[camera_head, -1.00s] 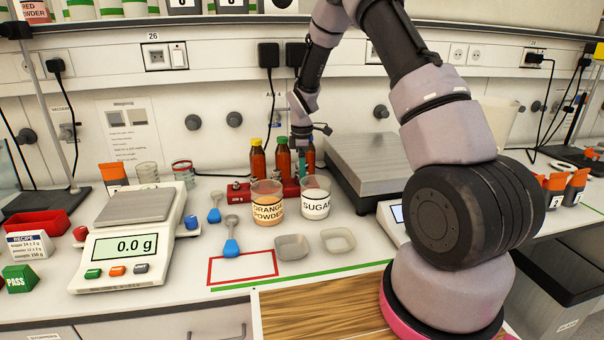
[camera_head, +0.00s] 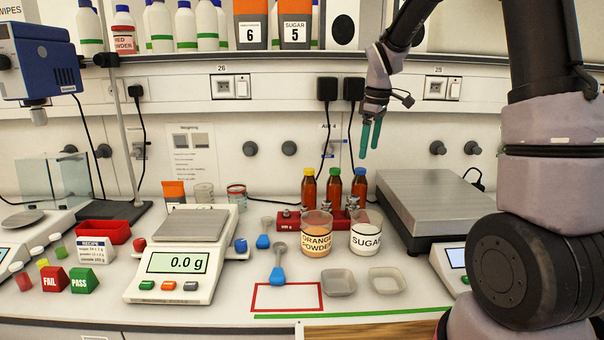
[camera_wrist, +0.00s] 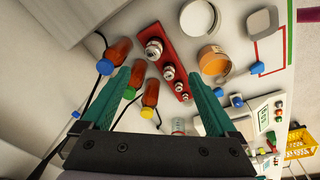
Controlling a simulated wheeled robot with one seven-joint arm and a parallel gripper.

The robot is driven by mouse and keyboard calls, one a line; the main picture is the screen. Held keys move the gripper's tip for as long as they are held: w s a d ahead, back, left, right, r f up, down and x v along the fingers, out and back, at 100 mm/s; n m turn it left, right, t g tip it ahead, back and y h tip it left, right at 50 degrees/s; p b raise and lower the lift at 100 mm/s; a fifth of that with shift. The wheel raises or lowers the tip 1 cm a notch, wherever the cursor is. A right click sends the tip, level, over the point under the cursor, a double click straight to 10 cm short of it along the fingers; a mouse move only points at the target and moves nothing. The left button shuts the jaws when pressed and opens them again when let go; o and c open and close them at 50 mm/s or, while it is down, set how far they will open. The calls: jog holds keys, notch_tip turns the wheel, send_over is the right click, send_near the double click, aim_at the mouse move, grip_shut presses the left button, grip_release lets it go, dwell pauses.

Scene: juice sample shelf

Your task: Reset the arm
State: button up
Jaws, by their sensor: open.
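My gripper (camera_head: 370,135) is raised in front of the back wall, above and behind the bench items, with its green fingers pointing down. In the wrist view my gripper (camera_wrist: 160,100) shows two green fingers spread apart with nothing held between them. Bottles with orange-brown content stand below it: one with a yellow cap (camera_head: 308,188), one with a green cap (camera_head: 334,188) and one with a blue cap (camera_head: 359,186). They stand behind a red rack (camera_head: 288,221).
A beaker of orange powder (camera_head: 317,232) and a beaker of sugar (camera_head: 366,233) stand in front of the rack. A scale (camera_head: 182,258) reads 0.0 g at left. A large steel-topped balance (camera_head: 435,205) is at right. A shelf (camera_head: 190,56) spans above.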

jog(key=s+d+r+m+t, duration=0.3)
jog(key=s+r+m, duration=0.5)
jog(key=s+r, duration=0.4)
jog(key=s+r+m+t+y, duration=0.1)
jog(key=s+m, duration=0.6)
jog(key=s, duration=0.7)
jog(key=shift+s+d+r+t, duration=0.2)
jog(key=shift+d+t, duration=0.15)
jog(key=shift+t, duration=0.35)
